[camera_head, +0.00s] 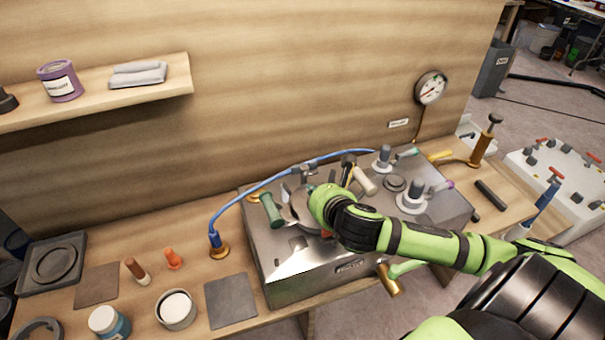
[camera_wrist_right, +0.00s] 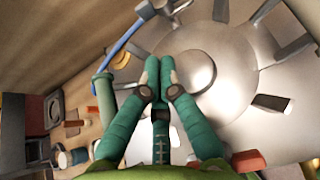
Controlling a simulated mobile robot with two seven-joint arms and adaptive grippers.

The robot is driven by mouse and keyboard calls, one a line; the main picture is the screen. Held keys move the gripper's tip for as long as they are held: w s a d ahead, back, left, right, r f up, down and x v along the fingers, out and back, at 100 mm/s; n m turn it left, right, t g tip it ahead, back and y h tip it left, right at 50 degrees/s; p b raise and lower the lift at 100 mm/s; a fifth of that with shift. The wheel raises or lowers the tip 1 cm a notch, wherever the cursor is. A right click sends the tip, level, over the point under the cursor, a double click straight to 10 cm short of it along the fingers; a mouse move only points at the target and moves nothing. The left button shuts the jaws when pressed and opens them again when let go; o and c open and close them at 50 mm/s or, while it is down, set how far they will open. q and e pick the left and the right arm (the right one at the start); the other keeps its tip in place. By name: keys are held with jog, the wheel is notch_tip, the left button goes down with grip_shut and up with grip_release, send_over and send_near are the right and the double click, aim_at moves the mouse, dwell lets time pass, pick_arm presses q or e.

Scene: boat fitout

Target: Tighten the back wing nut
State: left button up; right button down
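My right gripper (camera_head: 318,205) is over the round metal hatch on the steel box (camera_head: 310,262) in the head view, and its own hand hides much of the hatch. In the right wrist view the two green fingers of the gripper (camera_wrist_right: 159,75) come together at the tips, with nothing visible between them. They are in front of the hatch's round centre (camera_wrist_right: 188,82). Grey wing-shaped pieces, such as one wing piece (camera_wrist_right: 288,47) and another (camera_wrist_right: 270,103), stand around the hatch. I cannot tell which one is the back wing nut. My left gripper is in neither view.
A wall gauge (camera_head: 431,88) is at the back right.

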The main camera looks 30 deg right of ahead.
aim_at(297, 172)
jog(key=x, duration=0.5)
jog(key=shift+w, duration=0.1)
jog(key=shift+w+d+r+p, duration=0.15)
jog(key=shift+w+p, duration=0.2)
jog(key=shift+w, duration=0.2)
jog(key=shift+w+d+p, duration=0.1)
jog(key=shift+w+p, duration=0.2)
jog(key=shift+w, duration=0.25)
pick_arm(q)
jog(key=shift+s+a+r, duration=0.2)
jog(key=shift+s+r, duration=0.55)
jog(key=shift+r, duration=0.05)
pick_arm(e)
jog(key=shift+w+d, duration=0.15)
jog(key=shift+w, duration=0.55)
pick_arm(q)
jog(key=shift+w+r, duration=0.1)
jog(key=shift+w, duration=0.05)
